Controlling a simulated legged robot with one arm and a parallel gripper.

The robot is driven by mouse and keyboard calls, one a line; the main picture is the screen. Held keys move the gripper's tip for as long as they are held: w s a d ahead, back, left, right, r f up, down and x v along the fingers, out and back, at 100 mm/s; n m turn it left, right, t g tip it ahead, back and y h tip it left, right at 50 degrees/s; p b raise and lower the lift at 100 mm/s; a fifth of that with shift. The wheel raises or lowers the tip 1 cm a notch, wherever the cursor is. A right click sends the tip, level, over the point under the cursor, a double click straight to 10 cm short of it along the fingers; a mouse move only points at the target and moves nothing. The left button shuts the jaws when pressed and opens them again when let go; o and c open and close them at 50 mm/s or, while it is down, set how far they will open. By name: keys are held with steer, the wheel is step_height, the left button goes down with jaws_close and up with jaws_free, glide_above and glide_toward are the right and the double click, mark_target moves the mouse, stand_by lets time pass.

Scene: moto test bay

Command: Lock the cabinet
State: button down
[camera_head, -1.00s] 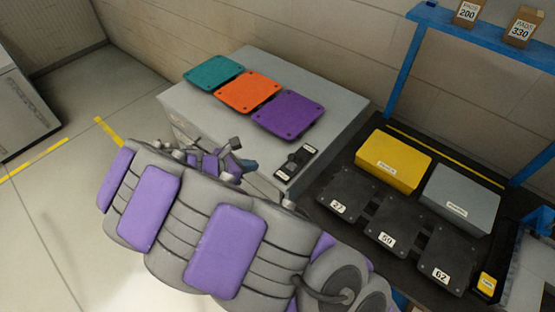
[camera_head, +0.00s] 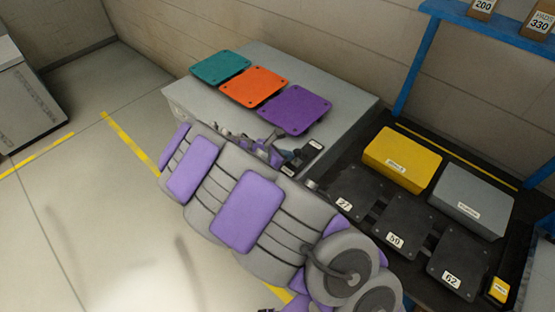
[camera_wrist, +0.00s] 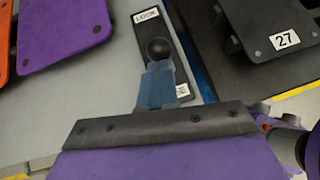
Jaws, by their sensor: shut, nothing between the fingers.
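The grey cabinet (camera_head: 200,104) stands against the wall, with a black switch plate (camera_head: 314,150) on the right front part of its top. In the wrist view the switch plate (camera_wrist: 180,52) has a white LOCK label (camera_wrist: 147,16) at its far end and a second label, partly hidden, at its near end. A round black knob (camera_wrist: 159,47) stands on the plate, towards the LOCK end. My gripper (camera_wrist: 158,70) is shut and empty, its blue fingertips right at the near side of the knob. I cannot tell whether they touch it. In the head view my arm hides much of the cabinet's front.
Teal (camera_head: 219,67), orange (camera_head: 254,86) and purple (camera_head: 295,109) plates lie on the cabinet top. Open floor lies left.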

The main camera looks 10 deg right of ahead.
steer(key=shift+w+d, duration=0.1)
steer(key=shift+d, duration=0.05)
steer(key=shift+w+d+r+p, duration=0.15)
steer(key=shift+w+d+p, duration=0.05)
steer(key=shift+d+p, duration=0.15)
steer(key=w+d+p, duration=0.1)
steer(key=w+d, duration=0.1)
steer(key=w+d+p, duration=0.1)
steer(key=d+p, duration=0.1)
steer(key=shift+w+d, duration=0.15)
steer(key=shift+w, duration=0.2)
steer(key=shift+s, duration=0.1)
